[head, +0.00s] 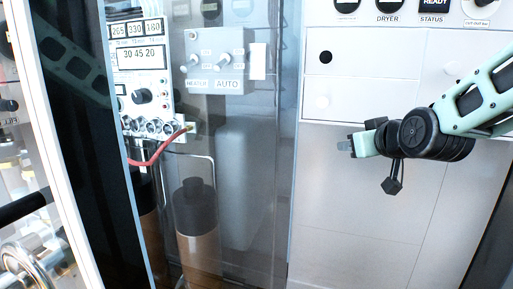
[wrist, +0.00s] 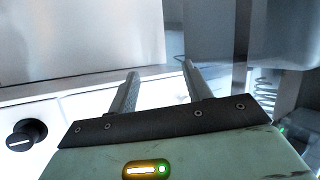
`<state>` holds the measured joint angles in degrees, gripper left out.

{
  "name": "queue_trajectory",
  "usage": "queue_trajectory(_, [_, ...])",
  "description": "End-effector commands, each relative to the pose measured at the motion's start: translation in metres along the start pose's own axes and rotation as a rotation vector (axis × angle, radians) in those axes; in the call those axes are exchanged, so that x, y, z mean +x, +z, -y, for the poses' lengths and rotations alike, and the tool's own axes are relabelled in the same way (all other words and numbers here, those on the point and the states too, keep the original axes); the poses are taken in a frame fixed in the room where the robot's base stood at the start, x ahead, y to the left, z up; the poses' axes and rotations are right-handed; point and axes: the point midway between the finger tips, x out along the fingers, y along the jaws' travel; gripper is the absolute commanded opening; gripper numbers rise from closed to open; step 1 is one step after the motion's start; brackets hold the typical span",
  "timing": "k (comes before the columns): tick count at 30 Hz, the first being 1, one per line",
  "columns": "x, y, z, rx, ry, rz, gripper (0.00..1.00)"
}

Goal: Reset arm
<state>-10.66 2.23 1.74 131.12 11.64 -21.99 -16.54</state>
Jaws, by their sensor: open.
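My gripper (head: 345,146) is at the right of the head view, in front of the white panel (head: 375,200), with its arm reaching in from the right edge. In the wrist view, the two fingers of my gripper (wrist: 160,85) stand apart with nothing between them. The gripper is open and empty, and I see no contact with the panel. A small black part hangs below my wrist.
A transparent door (head: 240,150) stands left of my gripper, with a grey HEATER/AUTO switch box (head: 215,62) and dark-topped cylinders behind it. A red cable (head: 155,157) hangs at the left. A black knob (wrist: 27,136) shows in the wrist view.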

Motion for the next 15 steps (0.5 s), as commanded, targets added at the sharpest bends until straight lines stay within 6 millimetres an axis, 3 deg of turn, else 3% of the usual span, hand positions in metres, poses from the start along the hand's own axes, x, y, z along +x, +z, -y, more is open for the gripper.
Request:
queue_trajectory(1, [-0.005, 0.033, -0.007, 0.018, -0.007, 0.106, 0.50])
queue_trajectory(3, [-0.017, 0.076, -0.013, 0.050, -0.017, 0.256, 0.50])
queue_trajectory(6, [-0.037, 0.127, -0.019, 0.091, -0.019, 0.439, 0.50])
queue_trajectory(9, [-0.059, 0.165, -0.023, 0.128, -0.015, 0.585, 0.50])
queue_trajectory(15, [-0.100, 0.221, -0.033, 0.190, 0.005, 0.811, 0.50])
